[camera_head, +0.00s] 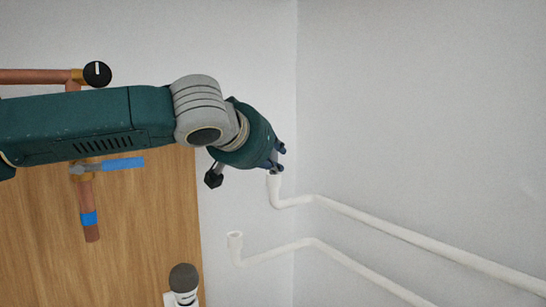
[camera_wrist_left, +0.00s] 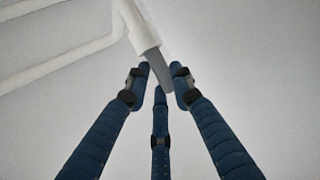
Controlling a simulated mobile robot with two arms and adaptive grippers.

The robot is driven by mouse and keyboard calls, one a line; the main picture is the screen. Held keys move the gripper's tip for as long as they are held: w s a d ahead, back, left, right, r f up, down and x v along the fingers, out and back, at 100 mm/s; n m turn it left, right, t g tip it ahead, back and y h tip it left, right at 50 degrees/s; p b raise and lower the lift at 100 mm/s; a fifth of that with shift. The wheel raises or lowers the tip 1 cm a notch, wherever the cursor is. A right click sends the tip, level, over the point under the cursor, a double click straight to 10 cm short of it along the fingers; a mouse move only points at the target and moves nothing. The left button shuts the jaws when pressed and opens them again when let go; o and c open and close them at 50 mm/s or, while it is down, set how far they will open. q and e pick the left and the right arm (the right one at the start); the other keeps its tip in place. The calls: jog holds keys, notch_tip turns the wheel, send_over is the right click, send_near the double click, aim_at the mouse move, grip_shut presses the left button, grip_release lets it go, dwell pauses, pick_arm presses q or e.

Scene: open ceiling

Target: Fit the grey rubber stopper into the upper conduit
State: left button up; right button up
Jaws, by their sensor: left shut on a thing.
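My left gripper (camera_head: 278,158) is at the open upper end of the upper white conduit (camera_head: 274,188). The left wrist view shows its three blue fingers (camera_wrist_left: 160,78) closed around the grey stopper (camera_wrist_left: 155,65). The stopper is a tapered grey piece that runs from between the fingertips to the white conduit end (camera_wrist_left: 130,22). One stopper end meets or overlaps the conduit mouth; I cannot tell whether it is inside. In the head view the fingers hide the stopper. My right gripper is in neither view.
The lower conduit (camera_head: 236,248) has an open end below and left. Copper pipe (camera_head: 92,232) with a blue-handled valve (camera_head: 122,163) and a black knob (camera_head: 97,74) is at left by a wooden panel (camera_head: 140,230). A dark-capped white fitting (camera_head: 183,278) is at bottom.

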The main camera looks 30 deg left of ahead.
pick_arm(q)
jog(key=shift+f+b, duration=0.35)
jog(key=shift+f, duration=0.15)
jog(key=o, duration=1)
jog(key=shift+c, duration=0.2)
jog(key=v, duration=1.2)
jog(key=shift+d+r, duration=0.15)
jog(key=shift+r, duration=0.1)
